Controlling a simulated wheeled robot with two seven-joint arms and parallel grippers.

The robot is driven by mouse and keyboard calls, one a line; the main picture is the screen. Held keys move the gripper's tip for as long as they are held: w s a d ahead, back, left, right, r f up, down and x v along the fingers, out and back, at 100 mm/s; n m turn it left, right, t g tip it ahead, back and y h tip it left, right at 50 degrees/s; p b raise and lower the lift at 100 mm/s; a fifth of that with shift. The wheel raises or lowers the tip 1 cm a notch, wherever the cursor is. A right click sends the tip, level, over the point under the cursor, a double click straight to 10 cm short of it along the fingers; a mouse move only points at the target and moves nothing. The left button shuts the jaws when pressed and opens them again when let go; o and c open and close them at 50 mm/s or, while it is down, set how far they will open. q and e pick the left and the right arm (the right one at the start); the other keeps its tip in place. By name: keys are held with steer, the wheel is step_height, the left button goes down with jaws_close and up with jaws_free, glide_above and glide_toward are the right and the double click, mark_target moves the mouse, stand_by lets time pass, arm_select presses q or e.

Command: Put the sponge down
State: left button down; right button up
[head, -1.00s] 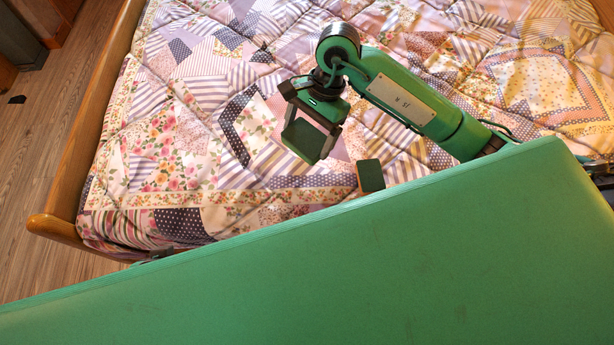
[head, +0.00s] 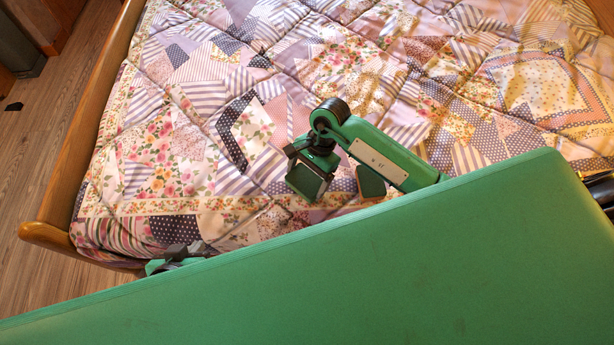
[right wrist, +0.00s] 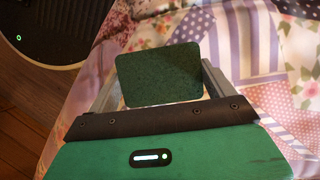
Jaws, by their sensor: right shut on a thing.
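My right gripper (head: 311,174) is low over the patchwork bedspread. It is shut on a dark green, flat, square-faced sponge, which shows between its fingers in the right wrist view (right wrist: 160,76) and in the head view (head: 304,183). I cannot tell whether the sponge touches the bedspread. A similar green block with a brownish side (head: 371,183) lies on the bedspread just right of the gripper, apart from it. My left gripper (head: 182,252) only partly shows at the near edge of the bed, and its jaws are not clear.
The quilted bedspread (head: 190,130) covers the bed and has wide free room beyond and left of the right gripper. A wooden bed rail (head: 85,130) runs along the left side. Wooden floor (head: 50,120) lies beyond it.

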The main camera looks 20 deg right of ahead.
arm_select(q)
steer(key=shift+w+d, duration=0.1)
steer(key=shift+d, duration=0.05)
arm_select(e)
steer(key=shift+f, duration=0.3)
steer(key=o, duration=0.7)
arm_select(q)
steer(key=shift+w+d, duration=0.1)
steer(key=shift+d, duration=0.05)
